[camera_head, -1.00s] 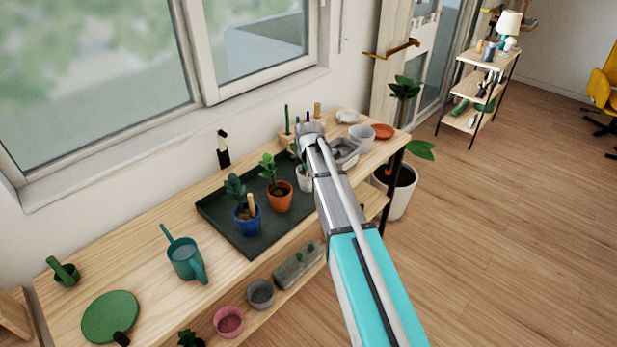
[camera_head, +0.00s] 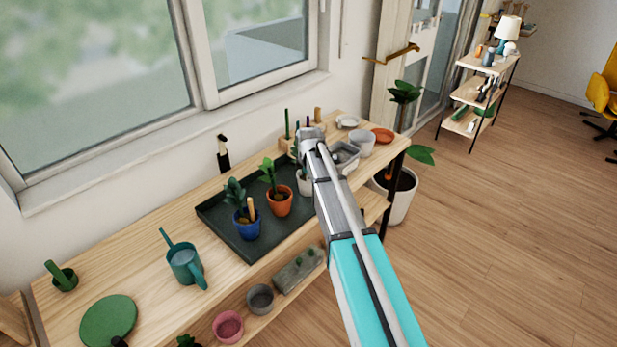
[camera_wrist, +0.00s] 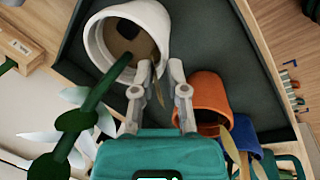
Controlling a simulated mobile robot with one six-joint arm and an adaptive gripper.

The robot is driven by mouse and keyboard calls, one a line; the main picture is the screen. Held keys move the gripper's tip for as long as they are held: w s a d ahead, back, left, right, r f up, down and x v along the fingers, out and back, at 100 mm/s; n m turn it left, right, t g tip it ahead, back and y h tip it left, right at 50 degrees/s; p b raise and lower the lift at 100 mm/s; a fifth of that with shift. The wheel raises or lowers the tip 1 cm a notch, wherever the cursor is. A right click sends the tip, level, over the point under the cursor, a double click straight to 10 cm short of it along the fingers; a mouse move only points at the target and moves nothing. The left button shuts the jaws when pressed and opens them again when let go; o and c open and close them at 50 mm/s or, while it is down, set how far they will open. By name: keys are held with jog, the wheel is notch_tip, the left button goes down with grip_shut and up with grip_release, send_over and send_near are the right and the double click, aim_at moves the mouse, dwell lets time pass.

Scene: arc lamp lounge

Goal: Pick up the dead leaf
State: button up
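In the wrist view, my gripper (camera_wrist: 161,70) points at the white pot (camera_wrist: 98,42), with a gap between its fingertips at the pot's rim. The pot holds brown soil and a thick green stem. A thin tan strip (camera_wrist: 159,93) shows between the fingers; it may be the dead leaf, but I cannot tell whether it is touched. Another curved tan strip (camera_wrist: 230,146) lies by the orange pot (camera_wrist: 208,95). In the head view, my gripper's fingers are hidden behind my arm, above the white pot (camera_head: 304,184) on the dark tray (camera_head: 221,222).
The orange pot (camera_head: 279,203) and blue pot (camera_head: 245,225) stand close by on the tray. A teal watering can (camera_head: 185,264) stands left of the tray. A grey container (camera_head: 345,158) and light pot (camera_head: 362,143) stand to the right. Open floor lies right of the bench.

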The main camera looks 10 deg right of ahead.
jog(key=shift+c, duration=0.3)
jog(key=shift+r, duration=0.15)
jog(key=shift+w+p+v, duration=0.25)
jog(key=shift+p+v, duration=0.7)
jog(key=shift+p, duration=0.2)
jog(key=s+d+r+p, duration=0.6)
jog(key=s+r+p, duration=0.4)
jog(key=s+r, duration=0.1)
jog(key=shift+s+d+p, duration=0.3)
jog(key=shift+s+p, duration=0.1)
jog(key=shift+s, duration=0.25)
jog(key=shift+r, duration=0.15)
jog(key=shift+w+p+v, duration=0.2)
jog(key=shift+p+v, duration=0.55)
jog(key=shift+p, duration=0.1)
jog(key=shift+w+p+v, duration=0.15)
jog(key=shift+p+v, duration=0.6)
jog(key=shift+p, duration=0.05)
jog(key=shift+w+p+v, duration=0.2)
jog(key=shift+p+v, duration=0.55)
jog(key=shift+p, duration=0.1)
